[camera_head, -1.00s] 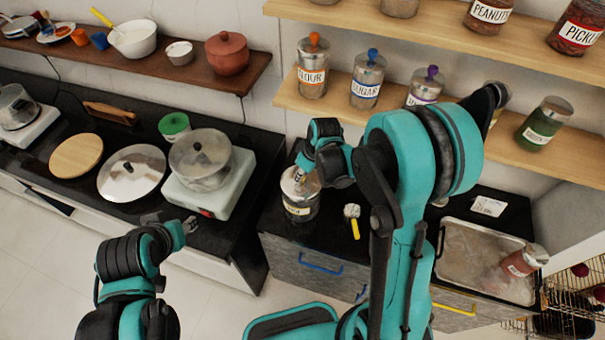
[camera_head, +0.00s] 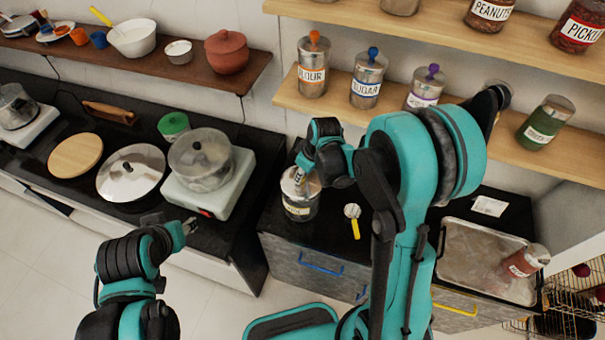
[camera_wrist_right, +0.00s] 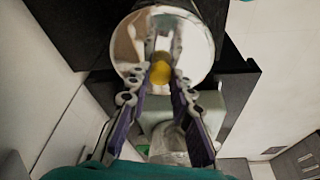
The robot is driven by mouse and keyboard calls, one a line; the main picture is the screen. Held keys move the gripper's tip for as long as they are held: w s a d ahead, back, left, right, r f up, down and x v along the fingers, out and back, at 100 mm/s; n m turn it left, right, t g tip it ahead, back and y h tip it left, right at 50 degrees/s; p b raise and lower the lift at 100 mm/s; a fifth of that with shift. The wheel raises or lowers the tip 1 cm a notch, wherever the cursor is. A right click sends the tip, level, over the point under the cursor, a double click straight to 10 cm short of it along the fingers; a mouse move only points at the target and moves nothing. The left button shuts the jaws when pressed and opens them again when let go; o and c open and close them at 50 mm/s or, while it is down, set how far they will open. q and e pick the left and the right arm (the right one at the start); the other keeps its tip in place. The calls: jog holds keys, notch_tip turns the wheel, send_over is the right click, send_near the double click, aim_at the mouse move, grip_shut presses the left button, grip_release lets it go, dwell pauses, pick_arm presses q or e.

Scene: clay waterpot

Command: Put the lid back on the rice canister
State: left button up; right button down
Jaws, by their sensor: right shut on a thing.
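The rice canister (camera_head: 300,209), a clear jar with a yellowish label too small to read, stands upright on the black counter near its left edge. Its shiny metal lid (camera_head: 289,184) is at the jar's mouth; whether it is fully seated is hard to tell. In the right wrist view the round lid (camera_wrist_right: 199,45) has a yellow knob (camera_wrist_right: 160,73) between my fingers. My right gripper (camera_head: 300,176) is shut on that knob, directly above the jar. My left gripper (camera_head: 190,226) hangs apart, near the stove counter's front edge; its finger opening is unclear.
A yellow-handled utensil (camera_head: 354,220) lies right of the canister. A metal tray (camera_head: 447,262) with a tipped jar (camera_head: 524,261) is farther right. A pot (camera_head: 202,168) on a burner stands left, across a gap. Labelled jars, including sugar (camera_head: 366,85), line the shelf above.

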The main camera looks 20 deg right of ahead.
dwell(0.7)
jog(key=c, duration=0.8)
grip_release()
jog(key=shift+r, duration=0.1)
jog(key=shift+r+p, duration=2.25)
jog(key=shift+r, duration=1.15)
